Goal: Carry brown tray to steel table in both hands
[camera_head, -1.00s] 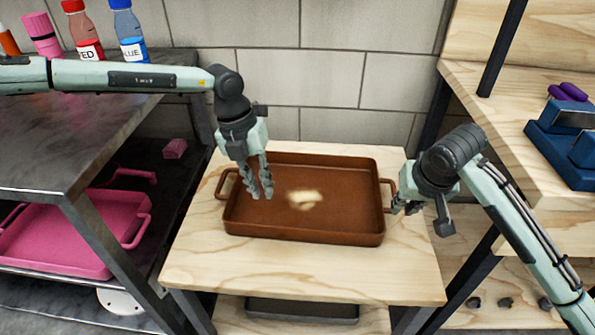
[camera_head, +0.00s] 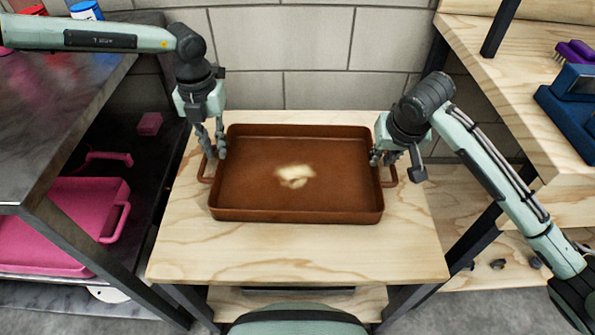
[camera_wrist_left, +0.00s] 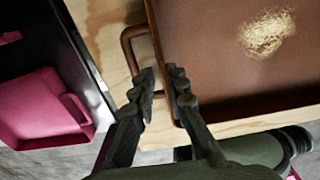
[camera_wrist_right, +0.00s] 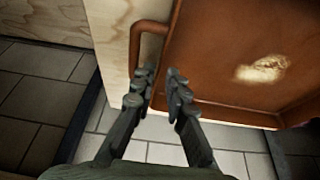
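The brown tray (camera_head: 295,180) lies flat on the light wooden table, with a pale patch on its floor. My left gripper (camera_head: 212,152) is at its left side; in the left wrist view the fingers (camera_wrist_left: 162,92) are apart, one on each side of the left wall, near the left handle (camera_wrist_left: 130,45). My right gripper (camera_head: 388,158) is at the right side; in the right wrist view its fingers (camera_wrist_right: 160,90) are apart by the right handle (camera_wrist_right: 138,45). Contact cannot be told. The steel table (camera_head: 60,95) stands at the left, its top higher than the wooden table.
The wooden table (camera_head: 300,258) has bare room in front of the tray. A pink tray (camera_head: 65,215) lies on the steel table's lower shelf. Bottles stand on the steel top's far edge. A wooden bench (camera_head: 500,100) with a blue item (camera_head: 572,110) is at the right.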

